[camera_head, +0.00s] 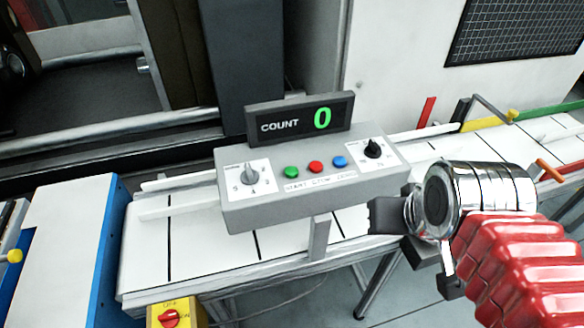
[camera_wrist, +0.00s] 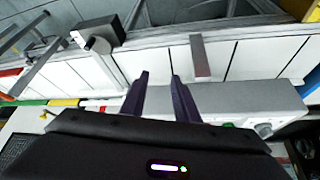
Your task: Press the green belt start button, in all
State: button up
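The green button (camera_head: 291,172) sits on the sloped top of a grey control box (camera_head: 270,212) in the head view, at the left of a row with a red button (camera_head: 316,167) and a blue button (camera_head: 340,162). The display (camera_head: 300,122) above reads COUNT 0. My gripper (camera_wrist: 160,78) is open and empty in the wrist view, with a clear gap between its two dark fingers. In the head view it is at the right end of the box, to the right of the green button and apart from it.
A grey selector knob (camera_head: 250,175) and a black knob (camera_head: 373,149) flank the buttons. The white belt (camera_head: 190,240) runs below and behind the box. A yellow box with a red switch (camera_head: 169,318) is at lower left. A blue-edged panel (camera_head: 108,240) stands left.

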grip_shut()
dwell(1.5)
